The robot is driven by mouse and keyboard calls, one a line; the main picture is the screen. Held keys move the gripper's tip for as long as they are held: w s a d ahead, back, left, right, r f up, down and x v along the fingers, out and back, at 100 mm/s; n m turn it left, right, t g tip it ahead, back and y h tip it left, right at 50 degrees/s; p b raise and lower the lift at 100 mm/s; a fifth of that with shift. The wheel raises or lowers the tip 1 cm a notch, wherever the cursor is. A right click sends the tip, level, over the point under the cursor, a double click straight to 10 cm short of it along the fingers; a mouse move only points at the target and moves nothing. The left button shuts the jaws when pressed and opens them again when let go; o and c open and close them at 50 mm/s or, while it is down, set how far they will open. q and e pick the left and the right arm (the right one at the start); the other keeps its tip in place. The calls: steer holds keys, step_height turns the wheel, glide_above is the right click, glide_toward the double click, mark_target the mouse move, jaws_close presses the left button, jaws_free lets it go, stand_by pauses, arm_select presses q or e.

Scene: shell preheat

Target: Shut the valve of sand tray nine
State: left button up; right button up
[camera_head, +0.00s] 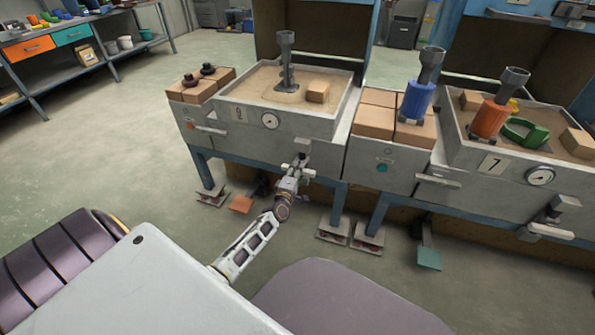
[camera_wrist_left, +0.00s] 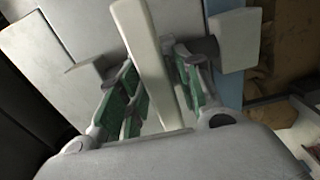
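The left sand tray (camera_head: 325,122) stands on a blue-legged bench; its small number plate (camera_head: 239,114) is too blurred to read surely. Below its front is a valve (camera_head: 304,160) with a pale lever handle. My left gripper (camera_head: 297,172) is at this handle, under the tray front. In the left wrist view the pale lever (camera_wrist_left: 147,62) runs between the green-padded fingers of my left gripper (camera_wrist_left: 160,85). The fingers straddle it, and the pads look apart from it. My right gripper is not in view.
A second tray (camera_head: 560,181), plated 7, stands at right with its own valve lever (camera_head: 550,231). Brown bricks (camera_head: 382,117) stand between the trays. Foot pedals (camera_head: 348,234) sit below the benches. A shelf with drawers (camera_head: 72,35) stands far left; the floor before it is clear.

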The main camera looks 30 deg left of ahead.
arm_select(q)
steer(key=shift+o, duration=0.2)
steer(key=shift+s, duration=0.1)
steer(key=v, duration=1.1)
steer(key=shift+s+d, duration=0.2)
steer(key=shift+s, duration=0.15)
stand_by(0.4)
stand_by(0.6)
